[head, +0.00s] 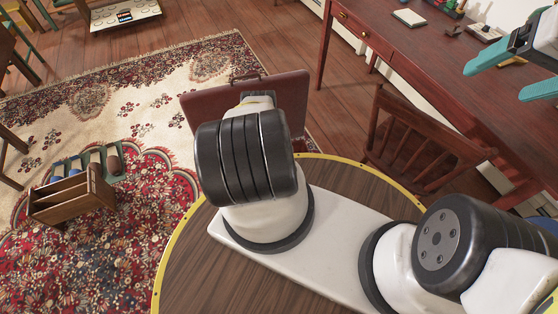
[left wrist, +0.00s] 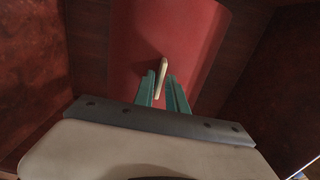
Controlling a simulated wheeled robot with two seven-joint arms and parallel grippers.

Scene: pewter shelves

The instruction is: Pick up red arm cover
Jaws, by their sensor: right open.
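In the left wrist view a smooth red sheet-like piece (left wrist: 130,50), possibly the red arm cover, lies inside dark red walls. My left gripper (left wrist: 162,78) has its teal fingers over it, a small gap apart. A thin pale strip (left wrist: 163,66) shows between the fingertips; whether they touch or hold it is unclear. In the head view a dark red case (head: 200,100) stands beyond my left arm, which hides the left gripper and most of the case's inside. My right gripper (head: 495,82) is open and empty at the right edge, in front of the desk.
A red-brown desk (head: 440,60) with small items runs along the right. A wooden chair (head: 405,150) stands by it. A patterned rug (head: 60,110) covers the left floor, with a small wooden rack (head: 70,200) on it. A white low table (head: 125,14) is at the back.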

